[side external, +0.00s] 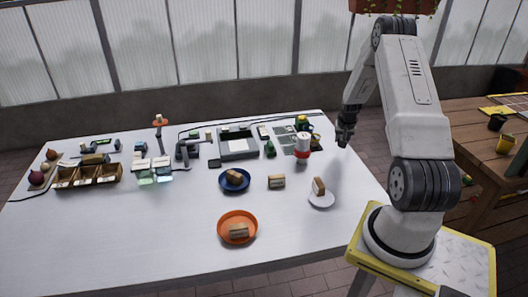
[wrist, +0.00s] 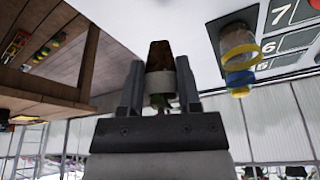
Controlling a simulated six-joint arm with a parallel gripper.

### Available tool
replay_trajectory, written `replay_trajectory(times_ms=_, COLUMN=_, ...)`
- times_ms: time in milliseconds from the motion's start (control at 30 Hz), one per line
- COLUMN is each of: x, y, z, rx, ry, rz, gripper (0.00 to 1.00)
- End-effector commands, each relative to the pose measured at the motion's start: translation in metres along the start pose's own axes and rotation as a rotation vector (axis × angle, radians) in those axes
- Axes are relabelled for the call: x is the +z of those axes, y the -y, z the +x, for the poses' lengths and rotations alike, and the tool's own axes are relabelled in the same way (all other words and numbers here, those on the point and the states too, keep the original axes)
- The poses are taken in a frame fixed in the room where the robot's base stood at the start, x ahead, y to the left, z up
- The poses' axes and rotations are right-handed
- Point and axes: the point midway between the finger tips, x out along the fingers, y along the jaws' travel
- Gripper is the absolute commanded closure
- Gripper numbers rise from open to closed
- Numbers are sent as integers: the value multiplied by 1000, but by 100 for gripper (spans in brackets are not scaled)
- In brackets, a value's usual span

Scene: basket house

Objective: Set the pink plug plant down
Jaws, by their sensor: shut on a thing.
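My gripper (wrist: 160,85) is shut on a plug plant (wrist: 160,57), which shows a brown soil end, a pale band and a little green between the fingers. I cannot see any pink on it. In the side view my gripper (side external: 344,138) hangs above the table's far right edge, and the plug is too small to make out there. Similar plugs rest on the orange plate (side external: 222,219), the blue plate (side external: 223,184) and the white plate (side external: 322,202). One more plug (side external: 277,182) lies on the bare white table (side external: 165,240) between them.
A red-and-white container (side external: 302,150) stands near my gripper, beside a numbered board (wrist: 290,42). A grey tray (side external: 238,148) and a wooden divided box (side external: 88,176) sit farther left. A wooden table (side external: 495,165) stands at right. The front left of the white table is clear.

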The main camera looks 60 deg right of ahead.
Motion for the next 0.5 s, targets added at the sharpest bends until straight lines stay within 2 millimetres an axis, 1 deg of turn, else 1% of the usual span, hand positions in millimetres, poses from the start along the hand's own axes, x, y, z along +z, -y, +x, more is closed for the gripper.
replay_trajectory(times_ms=333, x=-2, y=1, z=6, rx=0, ry=1, rz=0, gripper=100)
replay_trajectory(times_ms=400, x=-3, y=2, z=10, rx=0, ry=1, rz=0, gripper=100)
replay_trajectory(times_ms=500, x=0, y=2, z=20, rx=0, ry=2, rz=0, gripper=100)
